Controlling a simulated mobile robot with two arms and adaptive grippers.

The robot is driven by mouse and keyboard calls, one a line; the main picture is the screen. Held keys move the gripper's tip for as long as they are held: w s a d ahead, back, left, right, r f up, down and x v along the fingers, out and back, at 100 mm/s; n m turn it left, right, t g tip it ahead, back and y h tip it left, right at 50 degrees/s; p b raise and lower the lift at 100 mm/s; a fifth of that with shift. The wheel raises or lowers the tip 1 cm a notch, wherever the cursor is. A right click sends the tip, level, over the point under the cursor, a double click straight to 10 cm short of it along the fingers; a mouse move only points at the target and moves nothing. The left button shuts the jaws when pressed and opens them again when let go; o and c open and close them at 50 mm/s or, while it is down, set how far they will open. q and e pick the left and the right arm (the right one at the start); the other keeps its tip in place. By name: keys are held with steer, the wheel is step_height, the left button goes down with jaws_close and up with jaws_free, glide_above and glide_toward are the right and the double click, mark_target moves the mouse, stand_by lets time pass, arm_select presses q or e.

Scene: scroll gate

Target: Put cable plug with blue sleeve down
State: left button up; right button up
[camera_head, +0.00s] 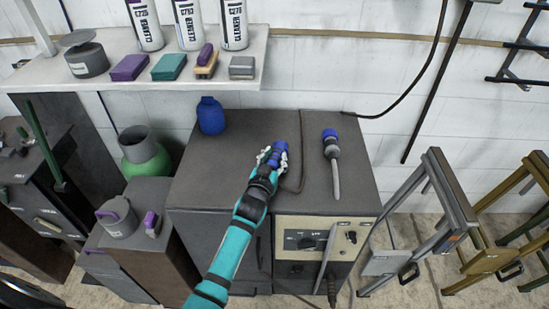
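My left gripper (271,157) is over the top of the dark grey cabinet (225,165), at the end of a teal arm. Its fingers are around a cable plug with a blue sleeve (279,147). The plug is at or just above the cabinet top; I cannot tell whether it touches. A thin dark cable (301,165) curves over the cabinet top beside it. A second plug-like piece with a blue collar and grey shaft (333,158) lies to the right on the same top. My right gripper is not in view.
A blue bottle (211,115) stands at the cabinet's back left. A control panel (320,240) is on its front. A shelf (150,70) with spray cans and blocks is above left. Metal frames (435,215) stand right. Bare top lies left of the gripper.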

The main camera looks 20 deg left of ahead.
arm_select(q)
steer(key=o, duration=0.4)
steer(key=shift+r, duration=0.1)
steer(key=shift+s+d+r+p, duration=0.1)
steer(key=shift+r+p, duration=0.5)
steer(key=shift+r, duration=0.2)
steer(key=s, duration=0.3)
steer(key=s+b, duration=0.1)
steer(key=s, duration=0.3)
steer(key=s+r, duration=0.1)
steer(key=s, duration=0.3)
steer(key=shift+d+b, duration=0.2)
steer(key=shift+b, duration=0.15)
steer(key=shift+s+r, duration=0.2)
steer(key=shift+s, duration=0.2)
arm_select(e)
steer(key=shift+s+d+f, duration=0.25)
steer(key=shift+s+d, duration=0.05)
